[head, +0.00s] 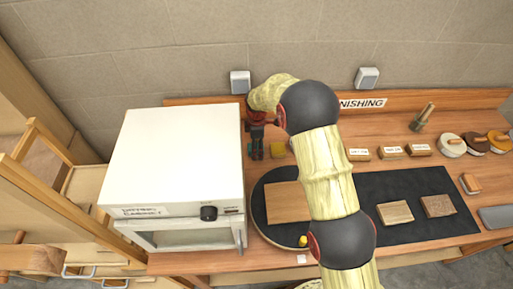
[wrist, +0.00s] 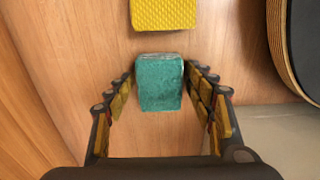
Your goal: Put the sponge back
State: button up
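A teal sponge (wrist: 159,82) sits between the fingertips of my gripper (wrist: 160,75) in the wrist view. The fingers stand on either side of it, very close to its edges; I cannot tell whether they press on it. In the head view my gripper (head: 256,152) points down at the back of the bench, right of the white cabinet, and mostly hides the teal sponge (head: 249,149). A yellow textured sponge (wrist: 163,12) lies just beyond the teal one, cut by the top edge; it also shows right of my gripper in the head view (head: 278,149).
The white drying cabinet (head: 172,160) stands close on the left. A round dark board (head: 259,217) carries a wooden panel (head: 287,203). A dark mat (head: 375,185) holds wooden blocks. Labelled blocks (head: 391,151), a brush (head: 421,117) and round discs (head: 452,145) stand to the right.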

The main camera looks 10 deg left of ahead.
jog(key=shift+o, duration=0.4)
notch_tip(320, 180, up, 12)
jog(key=s+d+r+m+t, duration=0.1)
jog(key=s+d+r+m, duration=0.45)
jog(key=d+r, duration=0.55)
jog(key=s+d+r+m+t, duration=0.2)
jog(key=s+d+r+m, duration=0.45)
jog(key=r, duration=0.55)
jog(key=s+d+r+m+t, duration=0.1)
jog(key=s+d+m, duration=0.3)
jog(key=s+d, duration=0.3)
jog(key=s+d+r+m+t, duration=0.1)
jog(key=s+d+m, duration=0.4)
jog(key=s, duration=1.2)
jog(key=shift+s+d+r+t+p, duration=0.15)
jog(key=shift+d+t+p, duration=0.2)
jog(key=shift+d, duration=0.7)
